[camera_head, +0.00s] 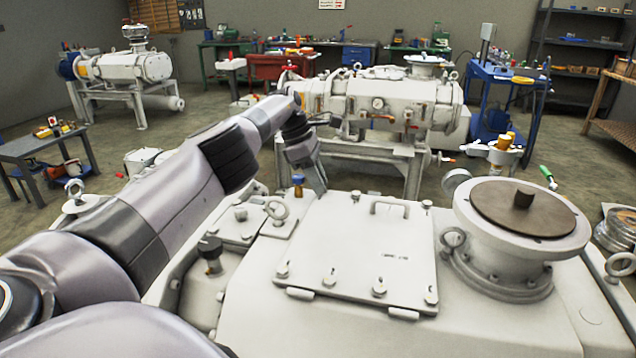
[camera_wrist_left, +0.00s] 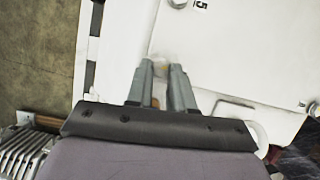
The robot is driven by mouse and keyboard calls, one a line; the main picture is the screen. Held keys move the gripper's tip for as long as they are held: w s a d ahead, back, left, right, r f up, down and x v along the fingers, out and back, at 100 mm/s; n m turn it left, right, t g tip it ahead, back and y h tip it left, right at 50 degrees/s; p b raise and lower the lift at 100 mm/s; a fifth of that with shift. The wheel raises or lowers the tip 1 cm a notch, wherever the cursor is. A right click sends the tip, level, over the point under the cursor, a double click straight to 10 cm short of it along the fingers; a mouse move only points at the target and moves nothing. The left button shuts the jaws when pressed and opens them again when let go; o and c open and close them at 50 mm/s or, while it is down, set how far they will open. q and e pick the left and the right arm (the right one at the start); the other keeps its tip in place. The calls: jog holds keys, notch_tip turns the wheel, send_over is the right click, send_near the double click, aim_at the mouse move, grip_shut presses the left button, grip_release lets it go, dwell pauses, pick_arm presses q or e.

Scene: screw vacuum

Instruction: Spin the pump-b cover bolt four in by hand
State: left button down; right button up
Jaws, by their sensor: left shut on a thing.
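The pump-b cover (camera_head: 357,245) is a white plate with a bar handle on the near pump, and bolt heads show along its edges. My left gripper (camera_head: 320,192) reaches down at the cover's far left corner. In the left wrist view its two fingers (camera_wrist_left: 162,68) are close together, shut on a small, blurred, pale yellowish thing (camera_wrist_left: 162,62), which I take as the cover bolt. The fingers hide most of it, so I cannot tell how deep it sits. Another bolt (camera_wrist_left: 178,3) shows beside a printed 5. My right gripper is not in view.
A round flange with a brown lid (camera_head: 523,207) stands right of the cover. A second pump (camera_head: 385,100) is behind.

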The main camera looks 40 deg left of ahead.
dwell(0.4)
pick_arm(q)
jog(key=c, duration=1)
grip_release()
jog(key=shift+r, duration=0.1)
jog(key=shift+s+a+r, duration=0.15)
jog(key=shift+a+r, duration=0.05)
jog(key=shift+r, duration=0.25)
jog(key=p+v, duration=0.4)
jog(key=v, duration=0.2)
jog(key=shift+s+a, duration=0.1)
